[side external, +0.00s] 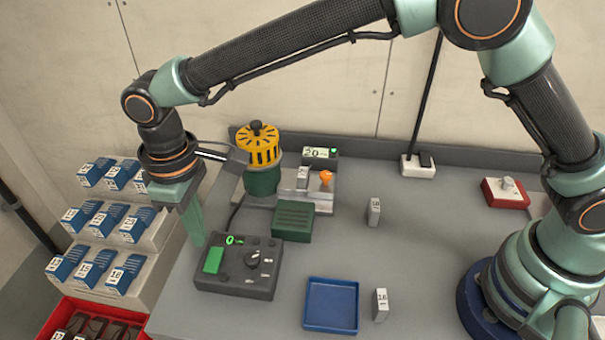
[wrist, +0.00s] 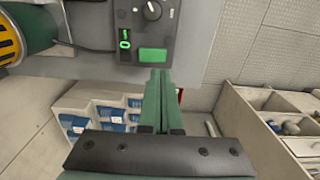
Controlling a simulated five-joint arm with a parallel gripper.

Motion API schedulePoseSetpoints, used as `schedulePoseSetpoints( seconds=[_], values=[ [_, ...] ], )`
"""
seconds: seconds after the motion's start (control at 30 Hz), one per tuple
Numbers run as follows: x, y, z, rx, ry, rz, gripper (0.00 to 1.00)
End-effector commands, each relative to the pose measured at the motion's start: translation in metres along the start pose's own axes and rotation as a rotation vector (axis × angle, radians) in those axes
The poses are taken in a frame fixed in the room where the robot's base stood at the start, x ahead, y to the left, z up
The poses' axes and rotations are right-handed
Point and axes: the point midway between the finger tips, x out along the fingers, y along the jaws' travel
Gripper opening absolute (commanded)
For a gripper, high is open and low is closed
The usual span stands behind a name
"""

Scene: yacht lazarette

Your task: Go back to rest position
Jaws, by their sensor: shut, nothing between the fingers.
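My gripper (side external: 193,222) is at the left edge of the grey table in the side view, fingers pointing down. Its green fingers are shut with nothing between them. They are beside the dark control box (side external: 239,267), which has a green button, a black knob and a small green display. In the wrist view my gripper (wrist: 161,75) shows its two fingers together, their tips just below the green button (wrist: 152,55) in the picture. I cannot tell from these views whether the fingertips touch the box.
A yellow and green machine (side external: 258,160) stands behind the control box. A blue tray (side external: 331,306) and grey numbered blocks (side external: 374,211) are on the table. A stepped rack (side external: 110,280) of blue boxes and a red crate (side external: 52,320) stand left. The table's middle right is clear.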

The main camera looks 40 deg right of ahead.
Motion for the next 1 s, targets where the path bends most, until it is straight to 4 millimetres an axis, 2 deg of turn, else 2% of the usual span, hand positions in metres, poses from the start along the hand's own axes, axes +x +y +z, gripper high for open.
schedulePoseSetpoints(
  seconds=[0.17,0.27,0.37,0.47,0.7,0.9,1.0],
  values=[
    [-0.001,0.001,0.0,0.002,0.001,0.0,0.0],
    [-0.009,0.01,0.003,0.02,0.014,0.0,0.0],
    [-0.029,0.032,0.012,0.064,0.043,0.001,0.0],
    [-0.054,0.063,0.03,0.129,0.083,0.006,0.0],
    [-0.106,0.129,0.093,0.298,0.187,0.028,0.0],
    [-0.133,0.167,0.157,0.435,0.271,0.061,0.0],
    [-0.14,0.179,0.19,0.503,0.311,0.081,0.0]
  ],
)
